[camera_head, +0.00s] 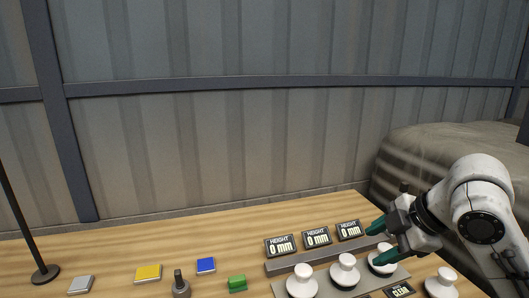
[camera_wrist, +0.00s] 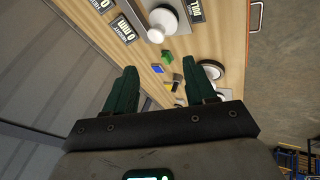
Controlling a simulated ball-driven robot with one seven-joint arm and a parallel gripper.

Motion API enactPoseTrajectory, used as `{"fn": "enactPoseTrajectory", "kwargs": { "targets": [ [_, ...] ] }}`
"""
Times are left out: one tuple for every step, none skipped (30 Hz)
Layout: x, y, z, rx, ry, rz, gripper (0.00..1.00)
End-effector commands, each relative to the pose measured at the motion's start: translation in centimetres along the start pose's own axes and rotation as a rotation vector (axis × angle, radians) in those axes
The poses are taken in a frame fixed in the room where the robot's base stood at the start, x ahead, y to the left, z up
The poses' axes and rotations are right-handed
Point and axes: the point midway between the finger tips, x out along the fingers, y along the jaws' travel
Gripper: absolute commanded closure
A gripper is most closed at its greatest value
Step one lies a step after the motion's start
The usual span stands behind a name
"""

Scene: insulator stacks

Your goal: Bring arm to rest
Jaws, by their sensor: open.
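My gripper (camera_head: 377,242) is at the right of the head view, above the right end of the insulator row. Its two green fingers are spread apart with nothing between them. In the wrist view, the open fingers (camera_wrist: 165,85) point over the wooden table. White insulators (camera_head: 345,268) stand in a row on a grey plate (camera_head: 277,289) below and left of the gripper. The right insulator of the row (camera_head: 381,262) is partly hidden by a finger. Another white insulator (camera_head: 440,284) stands right of the plate, below my arm.
Displays reading 0 mm (camera_head: 316,237) stand behind the row. A green block (camera_head: 237,284), blue block (camera_head: 206,265), yellow block (camera_head: 148,273), grey block (camera_head: 81,285) and dark-handled tool (camera_head: 180,285) lie on the table (camera_head: 110,263). A lamp-like pole (camera_head: 45,275) stands far left. A corrugated wall is behind.

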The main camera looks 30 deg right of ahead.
Motion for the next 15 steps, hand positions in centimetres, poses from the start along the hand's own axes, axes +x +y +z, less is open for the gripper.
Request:
{"fn": "enactPoseTrajectory", "kwargs": {
  "targets": [
    [1.1, 0.4, -2.4, 0.038, 0.062, 0.026, 0.45],
    [1.5, 0.7, -3.5, 0.068, 0.093, 0.043, 0.45],
    [2.1, 0.9, -4.8, 0.11, 0.13, 0.064, 0.45],
    [2.6, 1.0, -5.7, 0.142, 0.156, 0.075, 0.45],
    [3.1, 1.0, -6.6, 0.177, 0.182, 0.084, 0.45],
    [3.8, 0.9, -7.7, 0.225, 0.214, 0.094, 0.45],
    [4.3, 0.8, -8.4, 0.261, 0.235, 0.099, 0.45],
    [4.9, 0.6, -9.0, 0.3, 0.254, 0.1, 0.45],
    [5.7, 0.1, -9.8, 0.352, 0.277, 0.099, 0.45],
    [6.3, -0.2, -10.4, 0.39, 0.292, 0.098, 0.45],
    [7.0, -0.7, -10.9, 0.43, 0.304, 0.093, 0.45],
    [7.9, -1.5, -11.4, 0.483, 0.316, 0.086, 0.45],
    [8.7, -2.1, -11.8, 0.522, 0.321, 0.079, 0.45],
    [9.4, -2.8, -12.0, 0.563, 0.325, 0.071, 0.45],
    [10.4, -3.9, -12.3, 0.614, 0.325, 0.059, 0.45]
  ]
}}
